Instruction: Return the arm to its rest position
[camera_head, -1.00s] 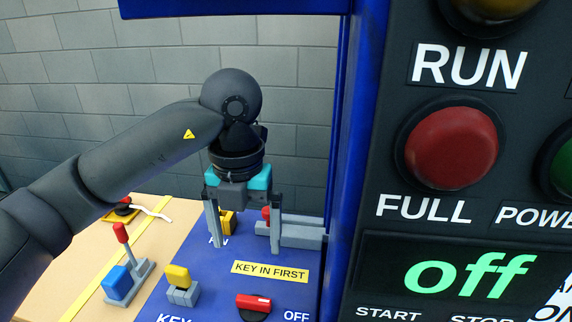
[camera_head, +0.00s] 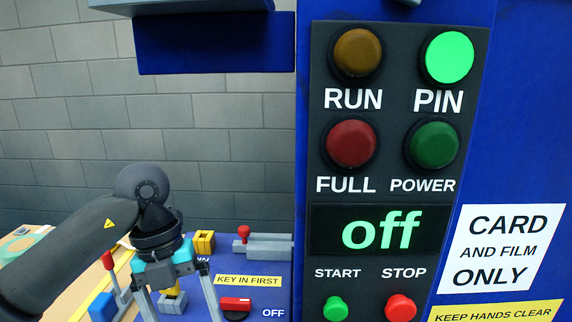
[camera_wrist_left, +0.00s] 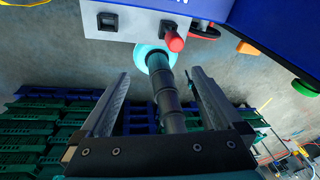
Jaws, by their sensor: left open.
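My left gripper (camera_head: 182,308) is low at the left in the head view, over the blue control panel. Its two grey fingers are spread apart, with nothing held between them. The left wrist view shows the fingers (camera_wrist_left: 158,76) apart too. A yellow-topped key block (camera_head: 172,303) shows between the fingers in the head view; I cannot tell the height gap. My left arm (camera_head: 60,262) comes in from the left edge. My right arm is not in view.
A red rotary switch (camera_head: 236,304), a yellow block (camera_head: 204,242), a red-knobbed slider (camera_head: 244,236) and a red-tipped lever (camera_head: 108,261) stand nearby. The tall machine's button panel (camera_head: 380,268) reads "off", with PIN (camera_head: 449,58) lit green. A blue overhang (camera_head: 215,42) juts above.

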